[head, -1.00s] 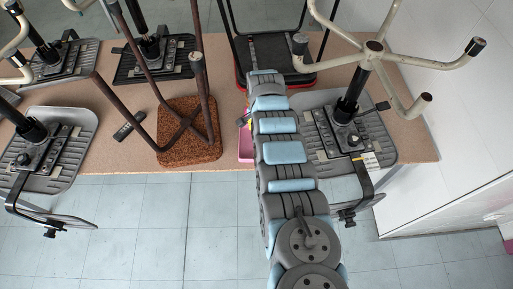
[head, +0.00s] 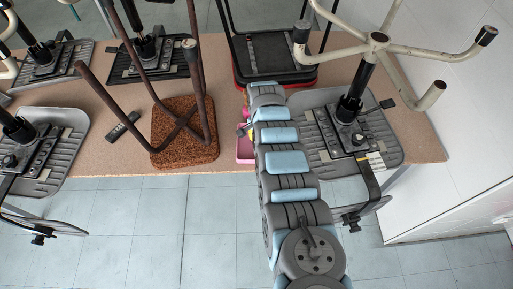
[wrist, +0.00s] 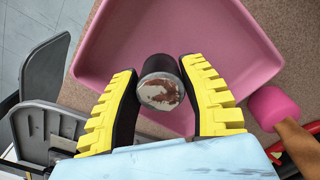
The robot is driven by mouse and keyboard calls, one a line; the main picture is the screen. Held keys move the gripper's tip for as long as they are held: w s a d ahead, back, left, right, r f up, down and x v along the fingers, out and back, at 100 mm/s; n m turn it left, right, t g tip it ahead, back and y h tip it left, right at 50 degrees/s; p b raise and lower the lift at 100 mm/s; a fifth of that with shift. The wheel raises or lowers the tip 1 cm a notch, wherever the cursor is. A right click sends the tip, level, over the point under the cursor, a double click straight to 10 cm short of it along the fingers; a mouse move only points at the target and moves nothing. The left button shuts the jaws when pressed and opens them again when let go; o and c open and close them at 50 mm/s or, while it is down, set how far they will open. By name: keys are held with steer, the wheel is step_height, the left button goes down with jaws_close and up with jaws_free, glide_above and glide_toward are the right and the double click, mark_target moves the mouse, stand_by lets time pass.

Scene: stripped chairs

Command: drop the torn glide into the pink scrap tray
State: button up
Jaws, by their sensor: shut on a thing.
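My gripper (wrist: 160,72), with two yellow ribbed fingers, is shut on the torn glide (wrist: 161,92). The glide is a short dark cylinder whose round end face is pale with a ragged reddish-brown patch. In the wrist view the glide shows in front of the floor and near wall of the pink scrap tray (wrist: 98,43); I cannot tell its height over the tray. In the head view only a strip of the tray (head: 244,152) shows on the bench, left of my arm.
A pink-headed mallet (wrist: 274,108) lies beside the tray, near a red-handled tool (wrist: 303,146). Upturned chairs crowd the bench: a grey seat (head: 388,150) right, a brown cork-like seat (head: 186,150) left, a black seat (head: 265,62) behind. A dark remote-like object (head: 122,127) lies further left.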

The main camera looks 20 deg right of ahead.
steer(key=shift+f, duration=0.15)
steer(key=o, duration=1.2)
steer(key=shift+o, duration=0.2)
step_height(320, 180, up, 12)
stand_by(0.6)
